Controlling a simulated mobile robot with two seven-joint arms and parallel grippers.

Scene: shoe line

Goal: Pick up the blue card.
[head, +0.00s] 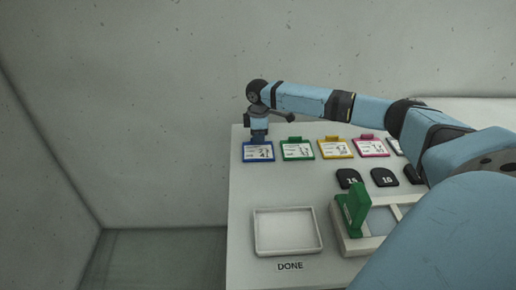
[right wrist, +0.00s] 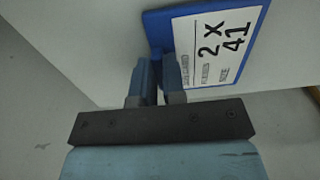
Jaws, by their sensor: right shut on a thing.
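The blue card (head: 258,153) is at the left end of a row of coloured cards, near the left edge of the white table (head: 242,190). It has a white label; in the right wrist view the label on the card (right wrist: 222,45) reads "2 x 41". My right gripper (head: 259,139) points down at the card's far edge. In the right wrist view the fingers (right wrist: 159,72) are shut on the card's blue tab, which they partly hide. I cannot tell whether the card is clear of the table. My left gripper is not in view.
Green (head: 297,152), yellow (head: 334,150) and pink (head: 369,147) cards continue the row. Black numbered pieces (head: 384,178) lie nearer. An empty tray (head: 287,232) stands above the word DONE. A green piece (head: 354,208) stands in a pale frame (head: 358,243). My right arm hides the table's right side.

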